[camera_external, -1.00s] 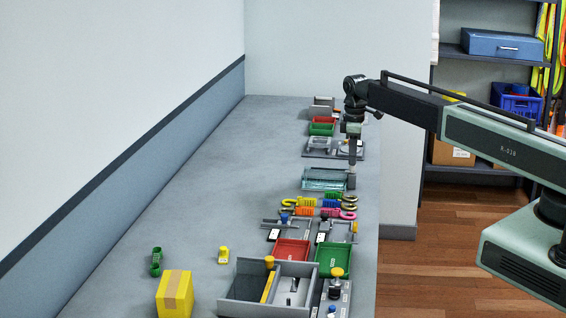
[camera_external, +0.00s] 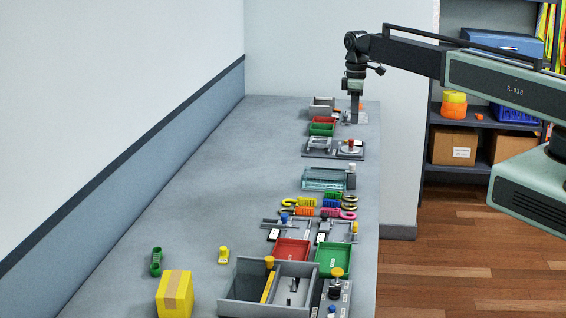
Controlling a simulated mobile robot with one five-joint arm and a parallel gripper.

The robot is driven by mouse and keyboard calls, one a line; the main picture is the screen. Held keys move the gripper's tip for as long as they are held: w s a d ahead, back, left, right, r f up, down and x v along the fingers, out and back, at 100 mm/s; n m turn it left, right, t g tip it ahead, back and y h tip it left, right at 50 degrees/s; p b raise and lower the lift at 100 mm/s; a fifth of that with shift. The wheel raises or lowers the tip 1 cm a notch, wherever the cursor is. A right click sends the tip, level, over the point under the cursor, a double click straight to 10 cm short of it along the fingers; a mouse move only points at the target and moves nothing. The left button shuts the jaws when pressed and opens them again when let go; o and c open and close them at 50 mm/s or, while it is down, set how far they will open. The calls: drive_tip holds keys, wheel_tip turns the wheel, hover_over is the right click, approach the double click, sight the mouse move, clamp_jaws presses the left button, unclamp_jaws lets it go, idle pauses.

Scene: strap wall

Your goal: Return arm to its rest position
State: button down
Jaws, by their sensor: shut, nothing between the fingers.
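My gripper (camera_external: 354,119) points down from the end of my raised arm, above the far right part of the grey workbench (camera_external: 215,190). It is shut and holds nothing. In the picture its fingertips overlap the area beside the red and green trays (camera_external: 322,130); the exact height over the bench is hard to tell. My arm reaches in from the right side of the picture.
A clear teal box (camera_external: 323,179), coloured straps (camera_external: 318,207), red (camera_external: 291,251) and green (camera_external: 333,259) bins and a grey divided tray (camera_external: 248,290) line the bench's right edge. A yellow box (camera_external: 174,293) stands at front left. The bench's left-middle is clear. Shelves (camera_external: 480,125) stand behind my arm.

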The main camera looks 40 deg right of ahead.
drive_tip(key=shift+f, duration=0.2)
drive_tip(key=s+a+f+b, duration=0.3)
drive_tip(key=s+f+b, duration=0.4)
drive_tip(key=b, duration=0.1)
drive_tip(key=s+a+f+m+b, duration=0.1)
drive_tip(key=s+m, duration=0.3)
drive_tip(key=s, duration=0.6)
drive_tip(key=s+a+f+m+b, duration=0.1)
drive_tip(key=s+f+m+b, duration=0.2)
drive_tip(key=s, duration=0.7)
drive_tip(key=shift+a+f+m, duration=0.3)
drive_tip(key=shift+f+m, duration=0.2)
drive_tip(key=shift+m, duration=0.5)
